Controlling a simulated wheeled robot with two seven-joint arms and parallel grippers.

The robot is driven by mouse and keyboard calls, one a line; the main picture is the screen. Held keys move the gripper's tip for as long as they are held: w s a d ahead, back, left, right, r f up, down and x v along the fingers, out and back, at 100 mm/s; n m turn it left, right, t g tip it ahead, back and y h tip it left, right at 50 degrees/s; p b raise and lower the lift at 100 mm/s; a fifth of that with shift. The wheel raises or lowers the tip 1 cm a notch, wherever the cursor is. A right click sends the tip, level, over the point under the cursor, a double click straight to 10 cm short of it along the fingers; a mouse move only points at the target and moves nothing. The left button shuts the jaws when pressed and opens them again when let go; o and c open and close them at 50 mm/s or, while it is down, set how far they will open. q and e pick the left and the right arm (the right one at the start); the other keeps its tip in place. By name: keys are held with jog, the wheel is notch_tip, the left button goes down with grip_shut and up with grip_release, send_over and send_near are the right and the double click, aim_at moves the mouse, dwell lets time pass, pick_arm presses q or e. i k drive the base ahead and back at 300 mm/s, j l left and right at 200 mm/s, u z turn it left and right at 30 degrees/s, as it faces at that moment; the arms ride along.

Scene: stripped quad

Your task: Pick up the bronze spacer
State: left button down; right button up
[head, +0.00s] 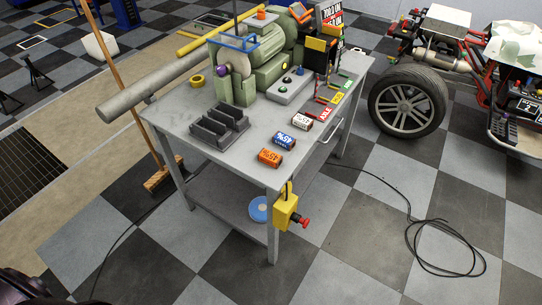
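An orange-brown short cylinder with a white-lettered label (270,158) lies near the front corner of the grey metal workbench (222,176). It is the closest in colour to a bronze spacer, but I cannot tell for sure that it is one. Behind it lie a similar blue-and-white piece (284,140) and a pale, dark-lettered piece (302,121), in a row and apart from each other.
A dark slotted block (219,127) and a green grinding machine (238,82) stand on the bench. Coloured labelled strips (326,113) lie at its right. A yellow switch box (285,211) hangs at the front corner. A broom leans at left; a cable (445,247) lies on the floor.

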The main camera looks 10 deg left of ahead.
aim_at(266, 157)
jog(key=i+l+u, duration=0.15)
jog(key=u, duration=0.65)
jog(key=i+l+u, duration=0.15)
jog(key=l, duration=0.2)
jog(key=i+l+u, duration=0.15)
jog(key=l, duration=0.2)
jog(key=i+l+u, duration=0.15)
jog(key=l, duration=0.2)
jog(key=i+l+u, duration=0.2)
jog(key=l, duration=0.15)
jog(key=l+u, duration=0.15)
jog(key=l, duration=0.25)
jog(key=i+l, duration=0.1)
jog(key=l, duration=0.45)
jog(key=i+l, duration=0.1)
jog(key=l, duration=1)
jog(key=k, duration=0.4)
jog(key=i, duration=0.5)
